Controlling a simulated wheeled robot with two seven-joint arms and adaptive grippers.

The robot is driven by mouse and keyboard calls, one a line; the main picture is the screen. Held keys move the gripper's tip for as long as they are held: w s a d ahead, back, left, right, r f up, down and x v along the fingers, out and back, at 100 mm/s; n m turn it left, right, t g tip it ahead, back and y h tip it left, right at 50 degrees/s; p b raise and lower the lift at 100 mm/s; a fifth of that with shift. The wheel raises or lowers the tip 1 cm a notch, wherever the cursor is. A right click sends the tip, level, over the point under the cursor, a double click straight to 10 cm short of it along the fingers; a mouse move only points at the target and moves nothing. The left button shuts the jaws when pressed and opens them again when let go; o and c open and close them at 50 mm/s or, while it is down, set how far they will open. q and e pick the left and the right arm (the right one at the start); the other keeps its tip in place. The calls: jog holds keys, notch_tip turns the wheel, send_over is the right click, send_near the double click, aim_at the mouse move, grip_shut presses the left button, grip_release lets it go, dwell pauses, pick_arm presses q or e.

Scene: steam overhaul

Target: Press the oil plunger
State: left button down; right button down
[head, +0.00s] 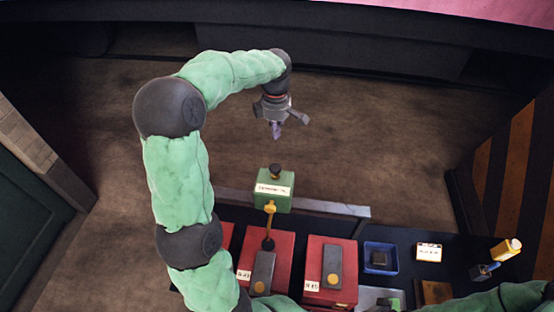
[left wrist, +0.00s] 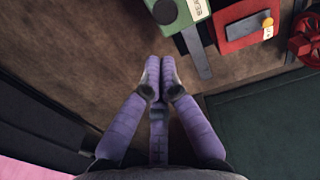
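The green oil box (head: 273,198) has a white label and a round black plunger knob (head: 275,169) on top. It stands at the back edge of the dark bench. My left gripper (head: 277,132) hangs beyond the box, apart from the knob. In the left wrist view, its purple fingers (left wrist: 160,66) are together with nothing seen between them. The green box (left wrist: 193,8) is at the top of that view, with the dark knob (left wrist: 164,11) just past the fingertips. My right gripper is out of view; only part of my right arm shows at lower right.
Red boxes (head: 283,249) with dark levers stand on the bench, and a brass piece (head: 270,210) joins the green box. Open floor lies behind the bench.

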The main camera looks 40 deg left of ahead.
aim_at(276, 165)
pick_arm(q)
notch_tip(276, 165, down, 14)
jog(key=shift+r+p, duration=0.1)
jog(key=shift+p, duration=0.6)
notch_tip(276, 165, down, 3)
jog(key=b, duration=0.3)
jog(key=shift+d, duration=0.1)
jog(key=shift+s, duration=0.1)
